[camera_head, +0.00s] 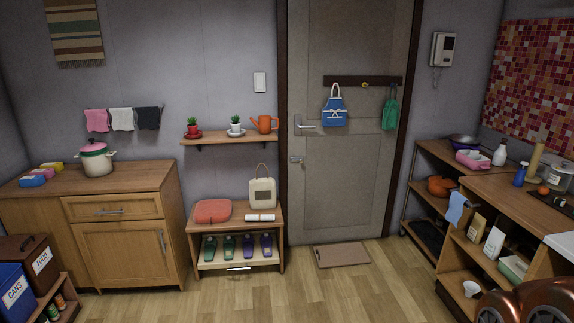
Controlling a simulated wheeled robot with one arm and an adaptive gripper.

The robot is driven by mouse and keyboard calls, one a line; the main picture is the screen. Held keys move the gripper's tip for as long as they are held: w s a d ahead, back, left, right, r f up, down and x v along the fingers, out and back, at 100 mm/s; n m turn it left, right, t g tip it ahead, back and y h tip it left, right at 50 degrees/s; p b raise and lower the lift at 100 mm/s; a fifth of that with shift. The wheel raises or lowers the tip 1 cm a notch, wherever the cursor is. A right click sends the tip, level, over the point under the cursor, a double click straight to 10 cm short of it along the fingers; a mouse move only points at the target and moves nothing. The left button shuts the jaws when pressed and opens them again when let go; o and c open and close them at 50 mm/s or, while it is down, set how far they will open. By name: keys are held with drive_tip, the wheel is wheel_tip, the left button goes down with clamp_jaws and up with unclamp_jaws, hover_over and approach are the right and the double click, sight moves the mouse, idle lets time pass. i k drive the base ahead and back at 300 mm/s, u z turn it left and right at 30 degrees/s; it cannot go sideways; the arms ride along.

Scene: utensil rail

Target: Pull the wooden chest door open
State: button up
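The wooden chest (60,215) stands against the wall at the left, with a drawer (115,206) above a door. The chest door (120,256) is a framed wooden panel at the front right of the chest. It looks shut, flush with the front. Its upright metal handle (163,241) is near the door's right edge. The drawer is also shut and has a level metal handle. My gripper is not in view, and nothing touches the chest door.
A blue cans bin (14,290) and a brown food bin (42,262) stand at the chest's lower left. A low shelf (237,222) with bottles stands close to its right. The wooden floor before the chest door is clear. A counter (520,200) stands right.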

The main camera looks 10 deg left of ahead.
sight(127, 254)
drive_tip(key=u, duration=0.2)
drive_tip(key=i, duration=1.75)
drive_tip(key=u, duration=1.15)
drive_tip(key=i, duration=1)
drive_tip(key=u, duration=1.65)
drive_tip(key=i, duration=0.9)
drive_tip(key=u, duration=0.45)
